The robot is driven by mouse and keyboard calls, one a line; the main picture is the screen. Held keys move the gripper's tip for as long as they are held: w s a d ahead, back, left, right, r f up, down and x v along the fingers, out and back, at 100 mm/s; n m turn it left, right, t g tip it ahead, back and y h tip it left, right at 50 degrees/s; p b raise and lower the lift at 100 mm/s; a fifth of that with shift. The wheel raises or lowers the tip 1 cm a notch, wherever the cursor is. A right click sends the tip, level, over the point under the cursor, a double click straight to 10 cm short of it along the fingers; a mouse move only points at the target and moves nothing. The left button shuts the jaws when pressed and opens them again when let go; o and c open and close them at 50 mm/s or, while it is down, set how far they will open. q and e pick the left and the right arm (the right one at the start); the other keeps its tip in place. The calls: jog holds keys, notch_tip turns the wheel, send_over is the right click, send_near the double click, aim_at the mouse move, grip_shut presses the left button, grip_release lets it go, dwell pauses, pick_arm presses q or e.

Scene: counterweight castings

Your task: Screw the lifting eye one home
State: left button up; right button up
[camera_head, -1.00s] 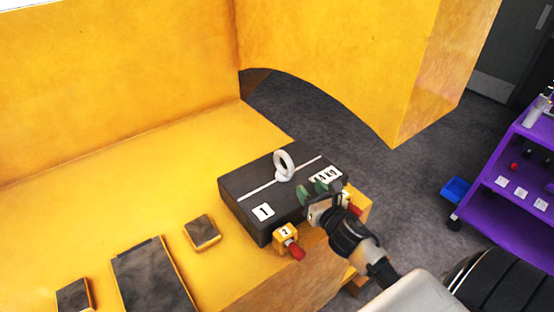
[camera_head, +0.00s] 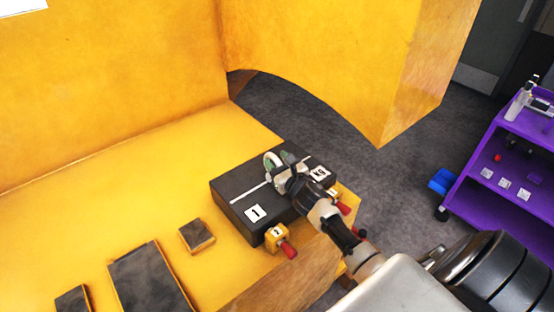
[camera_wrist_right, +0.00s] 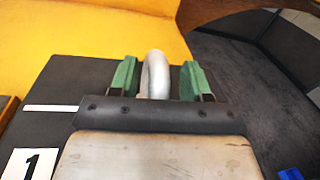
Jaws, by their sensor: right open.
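The lifting eye (camera_head: 270,160) is a pale ring standing upright on top of the dark casting (camera_head: 236,196) marked 1. My right gripper (camera_head: 280,161) is at the eye, partly covering it in the head view. In the right wrist view the eye (camera_wrist_right: 155,74) stands between the two green fingertips (camera_wrist_right: 156,80), with a gap on each side. The right gripper is open. The foot of the eye is hidden, so I cannot tell how far it is screwed in. My left gripper is not in view.
A yellow block marked 2 with a red handle (camera_head: 288,249) sits at the casting's front side. Dark plates (camera_head: 150,280) lie on the yellow surface (camera_head: 110,200) to the left. A purple cart (camera_head: 500,215) stands at the right.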

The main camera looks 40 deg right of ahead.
jog(key=shift+w, duration=0.1)
jog(key=shift+c, duration=0.4)
grip_shut()
jog(key=shift+f, duration=0.1)
